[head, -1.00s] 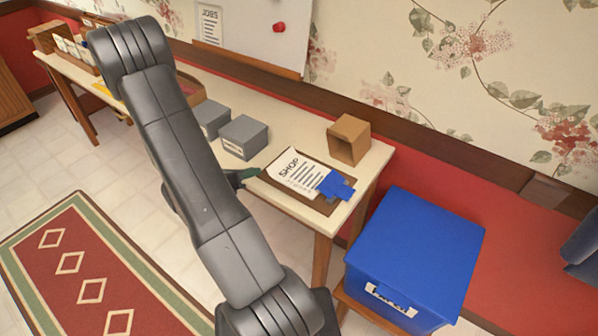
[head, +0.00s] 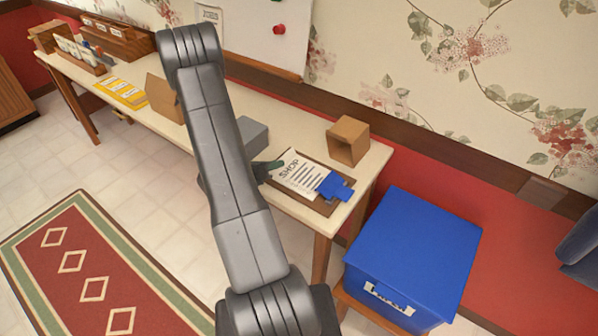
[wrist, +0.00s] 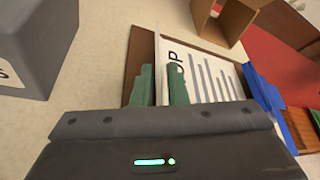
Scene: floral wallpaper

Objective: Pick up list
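The list is a white sheet headed "SHOP" (head: 297,174), lying on a brown clipboard (head: 318,206) under a blue clip (head: 335,186) at the table's right end. In the wrist view the list (wrist: 208,80) lies ahead and to the right, partly hidden by a finger. My gripper (head: 273,165) is at the list's left edge. In the wrist view my gripper's two green fingers (wrist: 160,72) stand a little apart, with the sheet's left edge showing between them. Whether they touch the sheet is unclear.
A grey box (head: 251,136) stands just left of the clipboard, close to my gripper. An open brown cardboard box (head: 348,142) stands behind it. A blue lidded bin (head: 412,250) is right of the table. Yellow sheets (head: 121,92) lie farther left.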

